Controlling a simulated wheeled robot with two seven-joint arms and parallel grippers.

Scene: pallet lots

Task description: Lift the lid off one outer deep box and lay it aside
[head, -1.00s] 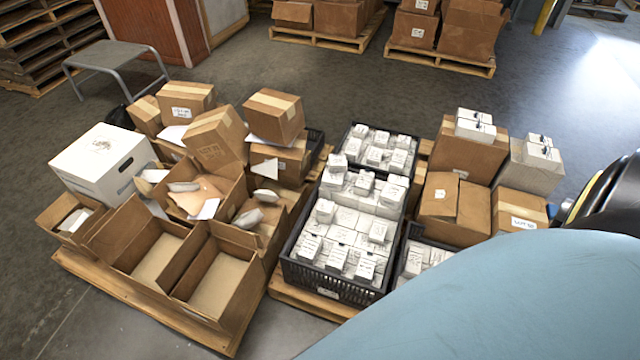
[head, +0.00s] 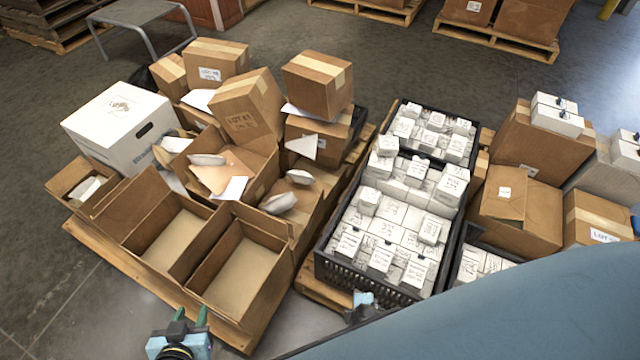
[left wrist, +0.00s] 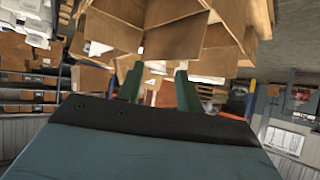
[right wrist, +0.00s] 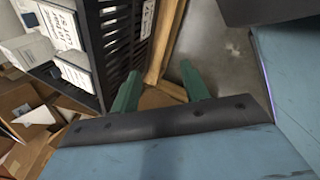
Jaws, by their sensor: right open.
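A white box (head: 125,130) with a handle slot and a flat closed top stands at the back left of the left pallet. Two deep brown boxes stand open at the pallet's front, a left one (head: 165,240) and a right one (head: 238,270); no lid shows on them. My left gripper (head: 191,315) is at the front edge of this pallet, below the open boxes; its fingers are apart and empty in the left wrist view (left wrist: 158,84). My right gripper (head: 362,300) is low beside the black crate, mostly hidden; it is open and empty in the right wrist view (right wrist: 162,85).
A black crate (head: 365,283) of small white boxes stands on the middle pallet (head: 322,290). Closed cartons, such as a tilted one (head: 245,105), crowd behind the open boxes. Brown cartons (head: 515,210) stand at right. Grey floor is bare at the front left.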

